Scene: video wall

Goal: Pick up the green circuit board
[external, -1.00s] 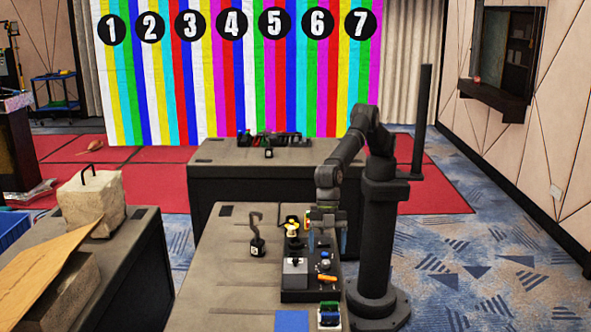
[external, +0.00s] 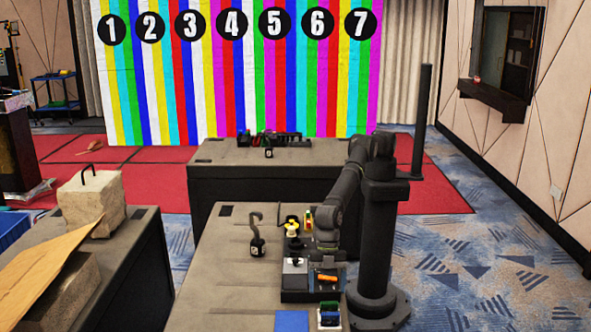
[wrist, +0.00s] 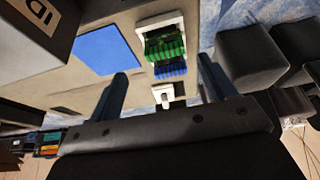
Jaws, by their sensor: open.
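The green circuit board (external: 329,306) stands at the near right corner of the table, next to a blue board (external: 330,319), in a small white holder. In the wrist view, the green board (wrist: 165,47) sits in the white holder (wrist: 158,21) with the blue board (wrist: 170,70) beside it. My gripper (wrist: 162,68) is open and empty. Its two blue fingers point toward the boards, with the boards lying between their lines of reach and apart from them. In the external view, my arm's end hides the fingers.
A blue mat (external: 291,321) lies left of the holder. A black hook stand (external: 256,240) is farther left. The table's left side is mostly bare.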

